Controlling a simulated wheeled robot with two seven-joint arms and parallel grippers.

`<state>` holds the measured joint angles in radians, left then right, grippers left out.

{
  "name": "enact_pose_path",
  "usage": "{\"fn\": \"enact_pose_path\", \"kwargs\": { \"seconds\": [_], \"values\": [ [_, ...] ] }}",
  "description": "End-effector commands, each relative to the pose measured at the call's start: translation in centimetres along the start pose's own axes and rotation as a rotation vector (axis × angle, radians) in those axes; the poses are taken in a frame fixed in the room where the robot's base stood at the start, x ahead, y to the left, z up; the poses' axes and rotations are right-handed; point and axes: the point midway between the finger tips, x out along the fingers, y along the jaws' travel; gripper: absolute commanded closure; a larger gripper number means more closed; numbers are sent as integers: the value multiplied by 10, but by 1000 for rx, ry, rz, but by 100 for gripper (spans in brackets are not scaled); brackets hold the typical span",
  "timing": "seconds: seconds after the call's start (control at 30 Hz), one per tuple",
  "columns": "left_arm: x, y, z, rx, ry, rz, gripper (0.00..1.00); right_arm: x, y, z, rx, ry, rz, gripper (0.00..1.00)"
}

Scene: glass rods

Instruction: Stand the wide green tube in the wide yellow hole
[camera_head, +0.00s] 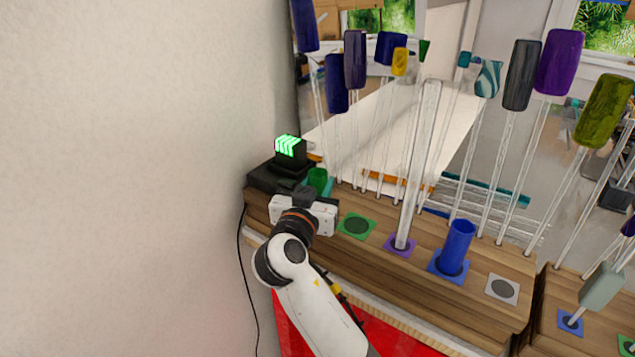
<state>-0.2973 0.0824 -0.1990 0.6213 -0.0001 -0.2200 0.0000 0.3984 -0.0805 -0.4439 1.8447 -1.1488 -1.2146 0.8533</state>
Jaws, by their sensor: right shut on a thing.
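My right gripper (304,196) is at the left end of the wooden shelf, shut on the green tube. The wide green tube (317,179) shows its upper part just behind the gripper, roughly upright. Its lower end is hidden by the gripper, so I cannot tell whether it stands in a hole. No yellow hole shows; the shelf under the gripper is hidden. My left gripper is not in view.
Right along the wooden shelf (480,308) are an empty green-edged hole (356,225), a tall clear rod (419,160) on a purple pad, a blue tube (458,245) on a blue pad and a grey-edged hole (502,289). A black device (289,152) stands behind the gripper. Several coloured-top rods rise behind.

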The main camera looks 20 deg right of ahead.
Motion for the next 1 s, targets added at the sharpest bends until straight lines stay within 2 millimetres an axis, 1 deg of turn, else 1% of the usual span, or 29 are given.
{"fn": "enact_pose_path", "kwargs": {
  "seconds": [0.47,0.8,1.0],
  "values": [
    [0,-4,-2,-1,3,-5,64,0,0,1,-1,-1,0,92],
    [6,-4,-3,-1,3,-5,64,0,0,0,0,-1,0,92],
    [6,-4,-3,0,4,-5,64,0,0,1,0,-1,0,92]
  ]
}}
